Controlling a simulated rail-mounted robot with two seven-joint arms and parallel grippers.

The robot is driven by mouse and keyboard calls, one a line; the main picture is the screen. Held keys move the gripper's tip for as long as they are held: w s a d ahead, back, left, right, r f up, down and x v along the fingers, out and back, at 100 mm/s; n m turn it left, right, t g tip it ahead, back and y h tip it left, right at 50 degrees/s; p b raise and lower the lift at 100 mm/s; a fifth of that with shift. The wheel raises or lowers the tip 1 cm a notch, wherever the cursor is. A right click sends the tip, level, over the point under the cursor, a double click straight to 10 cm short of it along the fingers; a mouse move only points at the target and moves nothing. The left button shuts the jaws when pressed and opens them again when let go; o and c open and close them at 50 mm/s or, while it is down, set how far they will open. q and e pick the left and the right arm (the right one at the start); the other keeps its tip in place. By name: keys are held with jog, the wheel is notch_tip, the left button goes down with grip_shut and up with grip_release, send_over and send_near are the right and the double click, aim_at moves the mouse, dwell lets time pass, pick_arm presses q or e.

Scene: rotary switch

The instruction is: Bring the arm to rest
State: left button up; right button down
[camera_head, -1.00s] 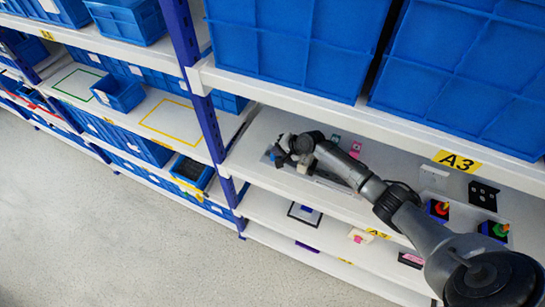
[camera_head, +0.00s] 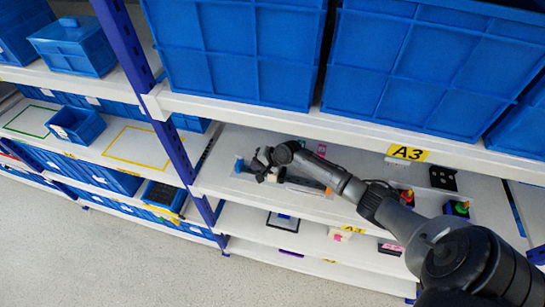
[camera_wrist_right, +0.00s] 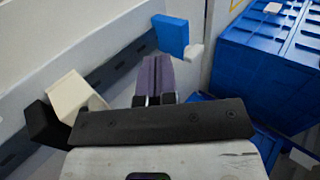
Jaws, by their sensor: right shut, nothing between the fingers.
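My right arm reaches in from the lower right in the head view. Its gripper (camera_head: 262,166) is over the A3 shelf (camera_head: 232,143), near the left post. In the right wrist view its fingers (camera_wrist_right: 153,82) are together and empty. A small blue piece (camera_head: 239,165) stands beside the gripper; a blue block with a white part (camera_wrist_right: 171,36) shows just beyond the fingertips in the wrist view. I cannot tell whether they touch. Rotary knobs in red, yellow and green (camera_head: 459,206) sit on the same shelf, to the right. My left gripper is not in view.
Large blue bins (camera_head: 235,45) fill the shelf above. A blue post (camera_head: 166,135) stands left of the gripper. In the wrist view, a beige block (camera_wrist_right: 76,96) lies left of the fingers and a blue bin (camera_wrist_right: 262,65) right. The grey floor (camera_head: 100,260) is clear.

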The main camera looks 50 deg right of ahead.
jog(key=v, duration=0.8)
jog(key=shift+w+r, duration=0.15)
